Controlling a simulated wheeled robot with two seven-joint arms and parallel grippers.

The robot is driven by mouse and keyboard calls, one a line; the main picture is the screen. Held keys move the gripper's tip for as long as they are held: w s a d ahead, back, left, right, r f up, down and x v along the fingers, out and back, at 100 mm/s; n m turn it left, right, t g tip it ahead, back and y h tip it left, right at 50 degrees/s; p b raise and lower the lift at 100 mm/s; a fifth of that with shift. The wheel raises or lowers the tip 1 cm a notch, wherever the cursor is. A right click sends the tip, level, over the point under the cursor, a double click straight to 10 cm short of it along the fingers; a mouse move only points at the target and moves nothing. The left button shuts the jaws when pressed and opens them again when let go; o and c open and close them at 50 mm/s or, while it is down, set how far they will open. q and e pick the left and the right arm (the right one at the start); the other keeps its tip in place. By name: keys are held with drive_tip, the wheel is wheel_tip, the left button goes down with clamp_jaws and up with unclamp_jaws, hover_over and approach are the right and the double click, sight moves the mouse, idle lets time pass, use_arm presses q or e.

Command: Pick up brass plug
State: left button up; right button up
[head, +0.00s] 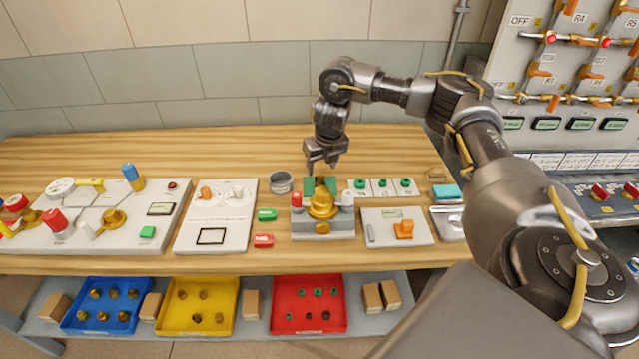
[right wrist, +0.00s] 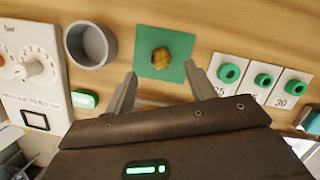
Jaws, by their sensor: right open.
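The brass plug (right wrist: 160,58) sits on a small green mat (right wrist: 180,44) in the right wrist view. In the head view the green mat (head: 309,186) shows behind a brass valve body, and I cannot make out the plug there. My right gripper (head: 323,169) points down above the mat. In the right wrist view its two fingers (right wrist: 160,74) are open and empty, and the plug appears between and just beyond the fingertips. My left gripper is in neither view.
The brass valve body (head: 321,204) stands on a grey block in front of the mat. A grey cup (right wrist: 90,45) is left of the mat, and green rings (right wrist: 229,73) on white cards are right of it.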

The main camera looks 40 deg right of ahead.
sight(320, 178)
drive_tip(key=shift+s+f+p, duration=0.1)
drive_tip(key=shift+f+p, duration=0.15)
drive_tip(key=shift+p, duration=0.1)
drive_tip(key=p+x, duration=0.1)
drive_tip(key=x, duration=0.3)
drive_tip(key=shift+w+d+f, duration=0.1)
drive_tip(key=shift+w+f, duration=0.1)
drive_tip(key=shift+f, duration=0.05)
